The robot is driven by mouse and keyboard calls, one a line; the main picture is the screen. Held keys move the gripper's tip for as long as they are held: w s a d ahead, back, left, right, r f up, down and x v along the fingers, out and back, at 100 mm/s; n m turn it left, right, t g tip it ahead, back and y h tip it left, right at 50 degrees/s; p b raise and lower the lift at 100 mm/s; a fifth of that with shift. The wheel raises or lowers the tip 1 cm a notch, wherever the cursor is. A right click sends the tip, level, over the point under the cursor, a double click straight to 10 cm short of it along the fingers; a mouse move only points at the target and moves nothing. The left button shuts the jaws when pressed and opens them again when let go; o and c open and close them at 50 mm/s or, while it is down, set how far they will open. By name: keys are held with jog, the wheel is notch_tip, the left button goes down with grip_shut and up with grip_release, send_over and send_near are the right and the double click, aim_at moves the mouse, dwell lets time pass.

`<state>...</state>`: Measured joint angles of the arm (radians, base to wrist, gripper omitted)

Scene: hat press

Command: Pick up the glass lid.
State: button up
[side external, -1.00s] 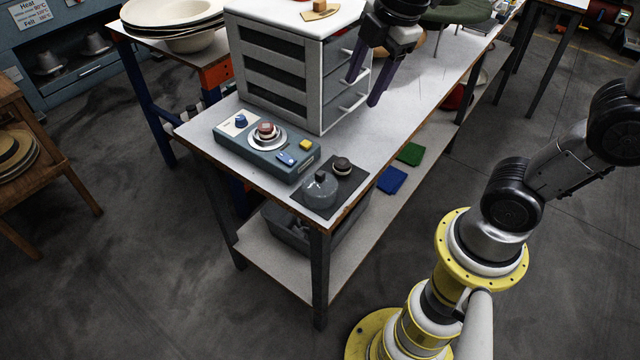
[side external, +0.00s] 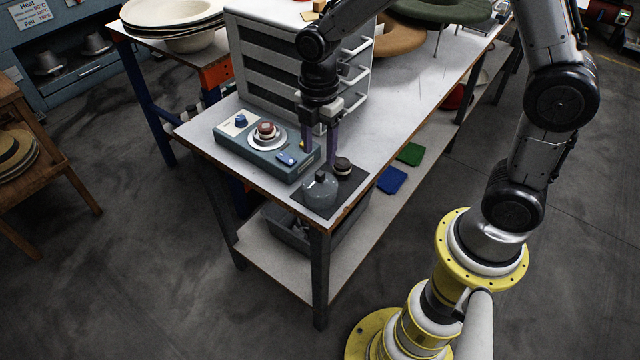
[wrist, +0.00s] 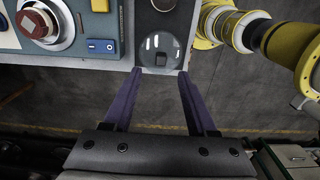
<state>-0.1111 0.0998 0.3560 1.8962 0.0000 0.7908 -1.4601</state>
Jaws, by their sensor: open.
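The glass lid (side external: 320,189) is a clear grey dome with a small dark knob. It rests on a dark mat (side external: 350,187) at the table's near corner. In the wrist view the lid (wrist: 160,51) lies just beyond my fingertips, its knob between their lines. My gripper (side external: 320,160) is open, pointing down, with its purple fingers just behind and above the lid. In the wrist view my gripper (wrist: 159,74) is empty between the fingers. I cannot tell the exact height gap.
A small dark round piece (side external: 342,165) sits on the mat behind the lid. A blue-grey control box (side external: 262,147) with a dial, silver disc and switches is to the left. A drawer unit (side external: 280,62) stands behind. Blue and green pads (side external: 392,180) lie on the lower shelf.

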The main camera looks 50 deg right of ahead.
aim_at(320, 173)
jog(key=shift+f, duration=3)
grip_shut()
